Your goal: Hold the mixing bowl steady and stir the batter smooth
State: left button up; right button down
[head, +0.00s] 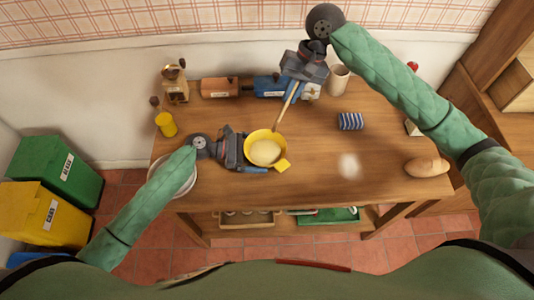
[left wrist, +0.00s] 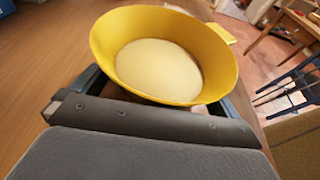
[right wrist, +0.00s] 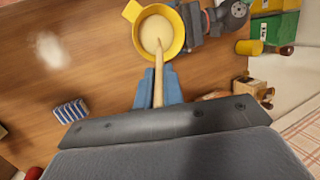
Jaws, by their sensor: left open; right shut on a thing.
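The yellow mixing bowl (head: 251,142) stands on the wooden table with pale batter (head: 265,152) inside. It also shows in the left wrist view (left wrist: 108,45) and the right wrist view (right wrist: 178,45). My left gripper (head: 245,152) is open at the bowl's left side, its blue fingers spread on either side of the bowl's lower part; contact is unclear. My right gripper (head: 293,86) is shut on a wooden spoon (head: 285,110), above and behind the bowl. The spoon (right wrist: 158,85) slants down, its lower end over the batter. Whether it touches the batter is unclear.
A striped blue cloth (head: 350,121), a white powdery patch (head: 349,166) and a bread loaf (head: 427,167) lie to the right. A cream mug (head: 339,80) stands behind. A yellow jar (head: 166,124) and a pale round dish (head: 184,188) are at the left.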

pick_arm(q)
jog(key=shift+v, duration=3.85)
